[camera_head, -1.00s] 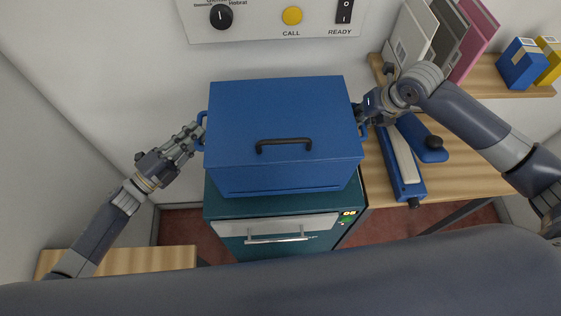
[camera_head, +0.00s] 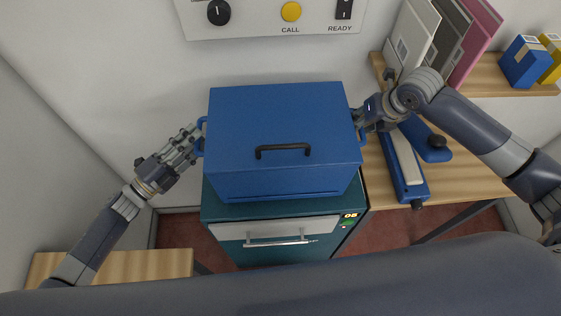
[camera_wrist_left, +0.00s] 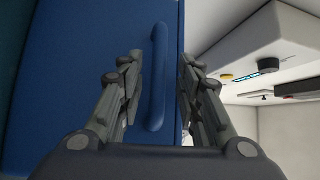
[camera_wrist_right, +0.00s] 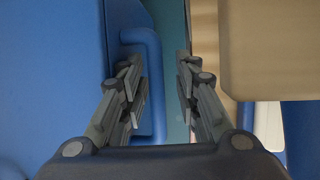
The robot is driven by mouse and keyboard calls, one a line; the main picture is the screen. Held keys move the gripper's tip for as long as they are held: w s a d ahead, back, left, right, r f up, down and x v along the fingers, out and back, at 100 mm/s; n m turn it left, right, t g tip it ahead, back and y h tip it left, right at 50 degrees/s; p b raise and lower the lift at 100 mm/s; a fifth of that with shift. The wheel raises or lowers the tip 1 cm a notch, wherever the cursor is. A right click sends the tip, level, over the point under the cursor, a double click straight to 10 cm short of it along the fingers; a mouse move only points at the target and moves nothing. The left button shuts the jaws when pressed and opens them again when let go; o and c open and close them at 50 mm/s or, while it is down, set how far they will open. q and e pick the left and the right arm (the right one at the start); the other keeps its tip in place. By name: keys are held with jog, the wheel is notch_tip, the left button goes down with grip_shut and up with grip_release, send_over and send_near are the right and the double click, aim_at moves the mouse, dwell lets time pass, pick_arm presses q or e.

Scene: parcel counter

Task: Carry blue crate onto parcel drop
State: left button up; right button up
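My left gripper (camera_head: 194,134) is at the crate's left side handle. In the left wrist view the handle (camera_wrist_left: 157,80) stands between the spread fingers (camera_wrist_left: 160,75), with gaps. My right gripper (camera_head: 357,112) is at the right side handle. In the right wrist view the handle (camera_wrist_right: 153,75) lies between its spread fingers (camera_wrist_right: 160,75), apparently without being clamped.
A wooden table (camera_head: 470,170) at right holds a blue and white device (camera_head: 405,165). Binders (camera_head: 445,40) and small boxes (camera_head: 520,65) stand on a shelf behind. A wall panel (camera_head: 270,20) is above the crate. A wooden surface (camera_head: 120,265) is at lower left.

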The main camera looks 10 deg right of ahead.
jog(key=shift+a, duration=0.25)
jog(key=shift+s+r, duration=0.1)
pick_arm(q)
jog(key=v, duration=0.8)
pick_arm(e)
jog(key=v, duration=1.1)
jog(key=shift+s+d+r, duration=0.15)
jog(key=shift+r, duration=0.2)
